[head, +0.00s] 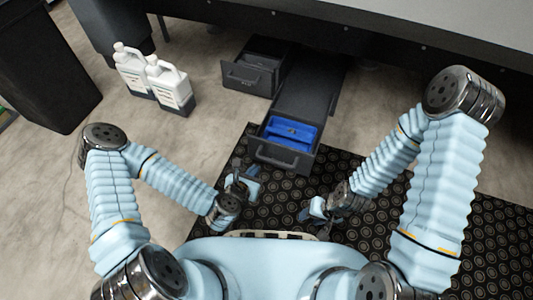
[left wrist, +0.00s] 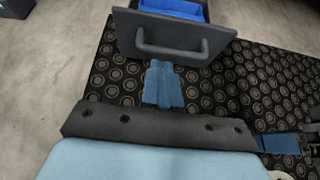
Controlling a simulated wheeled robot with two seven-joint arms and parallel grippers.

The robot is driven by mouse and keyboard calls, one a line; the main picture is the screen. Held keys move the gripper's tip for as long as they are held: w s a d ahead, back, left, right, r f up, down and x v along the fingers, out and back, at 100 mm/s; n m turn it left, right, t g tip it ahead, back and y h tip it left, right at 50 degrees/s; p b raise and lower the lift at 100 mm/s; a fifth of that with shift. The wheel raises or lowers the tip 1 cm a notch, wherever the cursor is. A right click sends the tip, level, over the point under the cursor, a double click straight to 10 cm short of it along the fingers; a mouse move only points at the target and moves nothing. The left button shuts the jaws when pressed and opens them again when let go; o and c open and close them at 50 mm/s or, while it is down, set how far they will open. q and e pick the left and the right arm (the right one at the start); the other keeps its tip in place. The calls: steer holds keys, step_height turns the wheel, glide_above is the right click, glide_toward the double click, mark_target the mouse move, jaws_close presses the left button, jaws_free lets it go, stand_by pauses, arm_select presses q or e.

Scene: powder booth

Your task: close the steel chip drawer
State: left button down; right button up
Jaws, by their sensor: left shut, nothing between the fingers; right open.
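Two dark grey drawers stand open under the machine. The longer one (head: 309,98) reaches far out and holds a blue bin (head: 290,131); its bar handle (head: 280,157) faces me. The shorter left one (head: 246,75) is pulled out less, with small front lettering I cannot read. I cannot tell which is the steel chip drawer. My left gripper (head: 245,181) is shut and empty, just in front of the longer drawer. In the left wrist view its fingers (left wrist: 163,84) point at that drawer's handle (left wrist: 171,50), apart from it. My right gripper (head: 316,211) is open and empty, right of the longer drawer's front.
Two white jugs (head: 169,85) with dark lower parts stand on the floor at the left. A black bin (head: 50,72) is at the far left. A black patterned mat (head: 345,168) lies under the longer drawer's front. The machine's edge (head: 400,42) overhangs the drawers.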

arm_select(q)
steer(key=b, duration=0.2)
glide_toward(271, 145)
step_height(271, 145, down, 3)
steer(key=w, duration=0.2)
steer(key=shift+w+d+f, duration=0.1)
steer(key=shift+w+d, duration=0.2)
steer(key=shift+w, duration=0.2)
steer(key=shift+w+d, duration=0.3)
steer(key=shift+w, duration=0.2)
steer(key=shift+w+d, duration=0.2)
steer(key=shift+w, duration=0.4)
steer(key=shift+w, duration=0.1)
